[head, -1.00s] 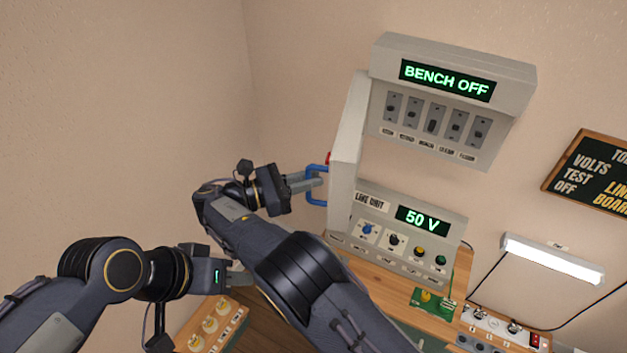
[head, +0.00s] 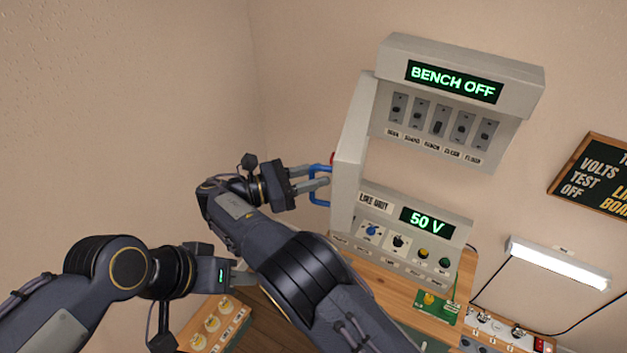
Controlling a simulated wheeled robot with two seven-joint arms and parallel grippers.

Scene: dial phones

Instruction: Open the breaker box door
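The grey breaker box (head: 520,90) hangs on the wall, with a "BENCH OFF" display above a row of switches. Its door (head: 352,145) stands swung open at the box's left side, seen nearly edge-on, so the switches are exposed. A blue handle (head: 313,197) sticks out from the door's left face. My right gripper (head: 321,177) is at this handle, its two fingers spread apart, one higher than the other. Whether they touch the handle is unclear. My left gripper (head: 246,273) is low at the left, its fingertips partly hidden behind my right arm.
A grey unit (head: 455,229) reading "50 V" stands on the wooden bench (head: 385,280) below the box. A panel with yellow round parts (head: 215,325) is at the lower left. A lamp (head: 558,262) and a blackboard (head: 592,175) are at the right.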

